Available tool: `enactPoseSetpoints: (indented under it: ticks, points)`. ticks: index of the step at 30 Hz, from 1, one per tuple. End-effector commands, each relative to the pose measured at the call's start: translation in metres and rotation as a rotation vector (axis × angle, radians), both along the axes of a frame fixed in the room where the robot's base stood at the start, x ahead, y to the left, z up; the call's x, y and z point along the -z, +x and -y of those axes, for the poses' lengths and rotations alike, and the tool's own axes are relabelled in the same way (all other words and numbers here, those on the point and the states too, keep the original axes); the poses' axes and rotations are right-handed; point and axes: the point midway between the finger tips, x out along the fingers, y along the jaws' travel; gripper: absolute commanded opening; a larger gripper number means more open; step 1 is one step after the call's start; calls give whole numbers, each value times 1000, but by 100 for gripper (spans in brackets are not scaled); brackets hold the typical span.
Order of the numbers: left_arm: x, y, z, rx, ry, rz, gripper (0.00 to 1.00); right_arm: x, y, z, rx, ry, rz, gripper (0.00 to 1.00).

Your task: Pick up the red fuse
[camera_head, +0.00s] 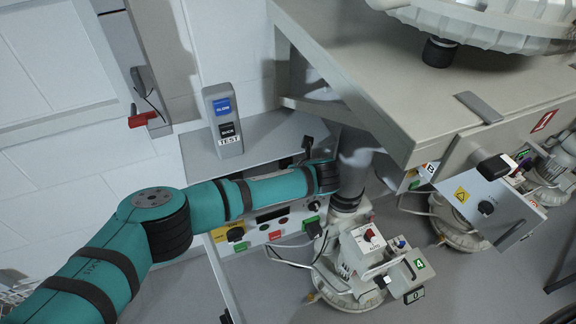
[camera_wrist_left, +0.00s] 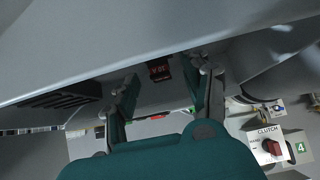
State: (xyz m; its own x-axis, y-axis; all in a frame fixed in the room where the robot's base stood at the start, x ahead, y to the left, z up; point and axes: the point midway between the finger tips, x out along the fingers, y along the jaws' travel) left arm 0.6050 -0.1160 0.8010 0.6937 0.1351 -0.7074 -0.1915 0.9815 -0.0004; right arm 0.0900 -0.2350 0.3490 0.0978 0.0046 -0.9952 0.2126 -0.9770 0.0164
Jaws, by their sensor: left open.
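A small block with a red face and pale marking, which looks like the red fuse (camera_wrist_left: 159,69), sits against a grey surface in the left wrist view. My left gripper (camera_wrist_left: 163,86) is open, with one finger on each side of the block's line and a visible gap to it. I cannot tell how far ahead of the fingertips the block is. In the head view my left arm reaches in from the left to the grey machine, and its fingers cannot be made out clearly there. The block is not clearly visible in the head view. My right gripper is not in view.
A large grey table-like frame (camera_head: 350,70) overhangs at the right. A grey TEST box (camera_head: 223,120) stands on a shelf behind my arm. A blower unit (camera_head: 355,262) with knobs and cables stands below. A clutch switch box (camera_wrist_left: 268,148) is right of the gripper.

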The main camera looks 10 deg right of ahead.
Motion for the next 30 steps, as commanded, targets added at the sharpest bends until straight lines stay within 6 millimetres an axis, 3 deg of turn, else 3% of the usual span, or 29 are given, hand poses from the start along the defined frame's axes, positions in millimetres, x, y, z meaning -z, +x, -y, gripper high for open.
enactPoseSetpoints:
  ticks: [12, 22, 30]
  points:
    - [10, 10, -2, 1, 1, 1, 48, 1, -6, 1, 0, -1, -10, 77]
    - [10, 10, -3, 0, 0, 1, 5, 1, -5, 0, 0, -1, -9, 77]
    - [9, 10, -3, 0, 0, 1, 3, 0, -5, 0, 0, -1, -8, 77]
